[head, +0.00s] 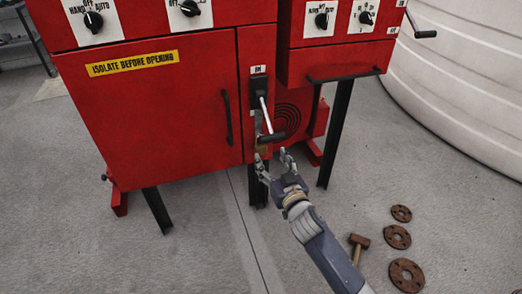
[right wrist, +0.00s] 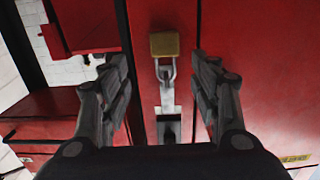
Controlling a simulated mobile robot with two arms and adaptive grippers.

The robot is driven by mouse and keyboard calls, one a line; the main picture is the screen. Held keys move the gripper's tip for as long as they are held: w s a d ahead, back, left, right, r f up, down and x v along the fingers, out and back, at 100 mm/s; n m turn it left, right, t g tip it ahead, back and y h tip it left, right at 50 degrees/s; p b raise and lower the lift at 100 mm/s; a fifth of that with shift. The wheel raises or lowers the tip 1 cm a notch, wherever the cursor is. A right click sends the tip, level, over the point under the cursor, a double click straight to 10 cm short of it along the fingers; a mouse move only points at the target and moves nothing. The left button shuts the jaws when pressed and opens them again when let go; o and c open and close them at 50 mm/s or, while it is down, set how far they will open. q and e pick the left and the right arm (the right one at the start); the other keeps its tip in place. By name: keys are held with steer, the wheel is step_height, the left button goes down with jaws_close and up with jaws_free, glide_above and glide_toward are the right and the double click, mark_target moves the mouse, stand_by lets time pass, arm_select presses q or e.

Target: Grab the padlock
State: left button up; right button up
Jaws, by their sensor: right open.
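A brass padlock (right wrist: 164,44) with a grey shackle hangs from a metal hasp on the red cabinet (head: 160,115). In the head view the padlock (head: 263,149) is small, below the black-gripped lever and just above my right gripper. My right gripper (head: 272,163) is open and empty, its two fingers pointing at the cabinet front. In the right wrist view the open fingers of the gripper (right wrist: 161,75) stand left and right of the padlock's shackle, with visible gaps on both sides. The padlock's body lies near the top of that view. My left gripper is not in view.
A lever with a black grip (head: 276,137) juts out above the padlock. A black door handle (head: 227,117) is to its left. Dark legs (head: 340,135) hold up the cabinets. A hammer (head: 358,246) and several rusty discs (head: 397,237) lie on the floor at right.

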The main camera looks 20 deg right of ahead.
mark_target(262, 148)
steer(key=shift+w+f, duration=0.1)
steer(key=shift+w, duration=0.9)
steer(key=w, duration=0.1)
steer(key=w+b, duration=0.1)
steer(key=w+a, duration=0.1)
steer(key=shift+w+f, duration=0.25)
steer(key=shift+w, duration=0.75)
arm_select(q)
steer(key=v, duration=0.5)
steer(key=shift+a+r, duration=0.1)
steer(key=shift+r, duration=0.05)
arm_select(e)
steer(key=shift+c, duration=0.6)
steer(key=c, duration=1.1)
